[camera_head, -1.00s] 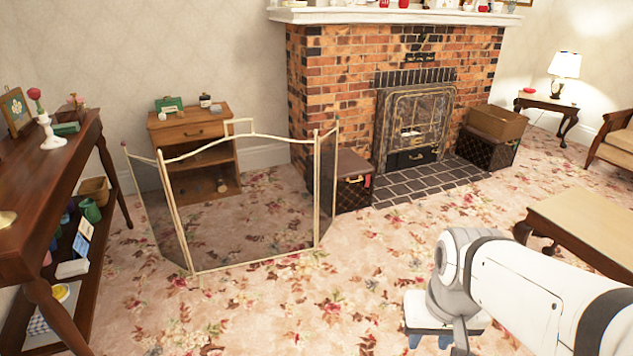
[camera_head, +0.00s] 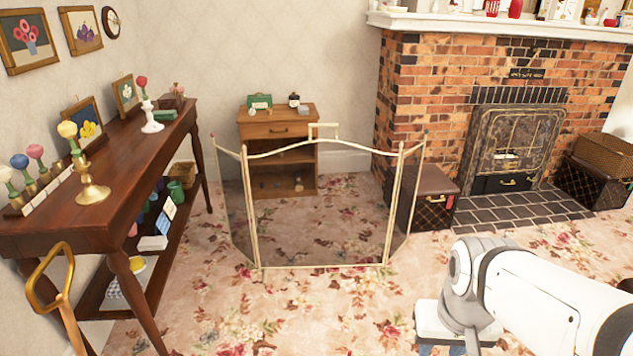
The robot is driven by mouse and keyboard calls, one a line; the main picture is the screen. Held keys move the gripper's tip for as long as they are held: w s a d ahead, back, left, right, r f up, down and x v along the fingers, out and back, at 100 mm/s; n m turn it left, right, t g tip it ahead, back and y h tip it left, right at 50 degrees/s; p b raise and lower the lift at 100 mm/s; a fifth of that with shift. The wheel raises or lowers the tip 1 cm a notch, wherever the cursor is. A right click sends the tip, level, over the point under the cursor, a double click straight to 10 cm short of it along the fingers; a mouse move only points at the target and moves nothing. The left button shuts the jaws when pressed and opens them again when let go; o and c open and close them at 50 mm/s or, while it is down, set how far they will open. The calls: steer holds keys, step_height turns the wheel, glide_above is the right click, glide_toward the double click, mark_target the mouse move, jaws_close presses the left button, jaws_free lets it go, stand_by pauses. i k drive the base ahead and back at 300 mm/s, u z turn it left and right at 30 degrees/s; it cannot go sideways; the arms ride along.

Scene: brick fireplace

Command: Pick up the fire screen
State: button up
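The fire screen (camera_head: 320,210) stands upright on the floral carpet, left of the fireplace. It has cream-gold rails, a dark see-through mesh, two angled side wings and a handle (camera_head: 323,127) at its top centre. A small wooden cabinet shows behind it and partly through the mesh. My white arm reaches in from the lower right. My gripper (camera_head: 428,349) is only partly visible at the bottom edge, with its fingers cut off by the frame. It is in front of the screen, to the right, and apart from it.
A long dark wooden table (camera_head: 110,190) with ornaments runs along the left wall. A gold-handled object (camera_head: 52,290) stands at the lower left. A dark box (camera_head: 431,195) sits beside the screen's right wing, before the brick fireplace (camera_head: 430,90). Carpet (camera_head: 300,310) in front of the screen is clear.

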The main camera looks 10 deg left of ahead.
mark_target(322, 203)
steer(key=u, duration=0.4)
steer(key=i, duration=2.05)
steer(key=z, duration=0.85)
steer(key=k, duration=0.9)
steer(key=z, duration=0.2)
steer(key=i, duration=0.9)
steer(key=u, duration=0.05)
